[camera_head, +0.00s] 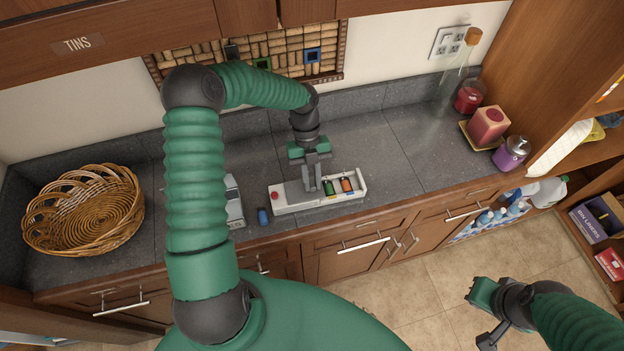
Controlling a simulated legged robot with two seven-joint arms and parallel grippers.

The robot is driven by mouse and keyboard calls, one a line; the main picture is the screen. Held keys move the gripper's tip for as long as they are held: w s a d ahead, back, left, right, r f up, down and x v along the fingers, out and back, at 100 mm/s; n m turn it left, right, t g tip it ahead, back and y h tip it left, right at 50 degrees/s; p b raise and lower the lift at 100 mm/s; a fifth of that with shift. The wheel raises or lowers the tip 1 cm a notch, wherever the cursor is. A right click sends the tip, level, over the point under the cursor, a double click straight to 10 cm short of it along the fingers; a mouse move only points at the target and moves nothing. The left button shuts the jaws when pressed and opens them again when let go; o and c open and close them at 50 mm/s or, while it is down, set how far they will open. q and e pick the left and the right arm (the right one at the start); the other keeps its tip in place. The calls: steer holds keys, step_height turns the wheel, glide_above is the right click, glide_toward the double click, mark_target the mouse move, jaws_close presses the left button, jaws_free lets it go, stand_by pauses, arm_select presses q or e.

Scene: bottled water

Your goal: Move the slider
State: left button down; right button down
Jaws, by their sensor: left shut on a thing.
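A long white box with a slider (292,198) lies on the grey countertop, near its front edge. The slider covers the box's left part and has a red spot at its left end. The right part is uncovered and shows a green item (328,188) and an orange item (347,184). My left gripper (312,188) points down at the middle of the box, shut on the slider at its right end; the fingers hide the exact contact. My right gripper (479,314) is open and empty, low over the floor at the lower right.
A wicker basket (84,215) stands at the left of the counter. A metal appliance (234,203), partly behind my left arm, and a small blue object (263,216) are left of the box. A red candle (488,125) and a purple jar (511,153) stand far right. Counter right of the box is clear.

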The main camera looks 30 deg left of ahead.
arm_select(q)
steer(key=shift+f, duration=0.1)
steer(key=shift+s+a+p, duration=0.1)
steer(key=shift+s+p, duration=0.05)
steer(key=shift+p, duration=0.2)
steer(key=shift+s+a, duration=0.1)
steer(key=c, duration=1.6)
jaws_free()
steer(key=shift+c, duration=0.2)
steer(key=shift+o, duration=1.6)
steer(key=shift+a, duration=0.15)
